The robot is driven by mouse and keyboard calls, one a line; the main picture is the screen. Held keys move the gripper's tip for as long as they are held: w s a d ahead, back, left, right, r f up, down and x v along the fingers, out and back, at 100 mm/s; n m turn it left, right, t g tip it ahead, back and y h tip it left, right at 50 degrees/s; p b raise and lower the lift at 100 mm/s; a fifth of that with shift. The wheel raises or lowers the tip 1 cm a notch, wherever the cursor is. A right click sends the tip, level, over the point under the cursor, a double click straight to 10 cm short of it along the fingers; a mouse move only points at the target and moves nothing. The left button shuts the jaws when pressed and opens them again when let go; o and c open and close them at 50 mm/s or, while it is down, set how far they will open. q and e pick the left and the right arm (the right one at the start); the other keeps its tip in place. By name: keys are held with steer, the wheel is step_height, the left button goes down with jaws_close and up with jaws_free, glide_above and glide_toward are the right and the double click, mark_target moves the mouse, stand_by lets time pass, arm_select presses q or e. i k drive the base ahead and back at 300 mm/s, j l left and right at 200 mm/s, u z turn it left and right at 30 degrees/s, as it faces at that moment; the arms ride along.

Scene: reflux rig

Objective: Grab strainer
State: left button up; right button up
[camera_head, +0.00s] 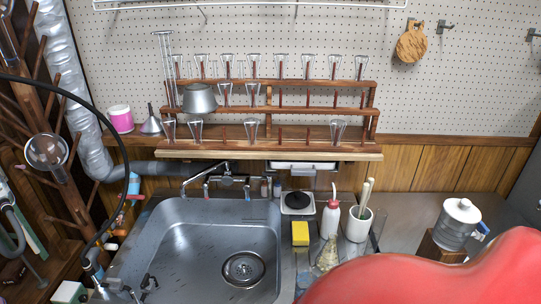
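A round metal strainer (243,268) sits in the drain at the bottom of the steel sink (190,240). It looks like a dark basket with a bright rim and a small knob in its middle. No gripper is near it. Neither my left nor my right gripper shows in the head view.
A faucet (212,178) reaches over the sink's back edge. Right of the sink stand a yellow sponge (300,233), a white bottle with a red band (331,218) and a white cup (358,224). Glassware fills a wooden rack (270,133) behind. The view's lower right is blocked.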

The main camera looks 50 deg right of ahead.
mark_target(243, 269)
steer(key=l+z, duration=0.1)
steer(key=z, duration=1.2)
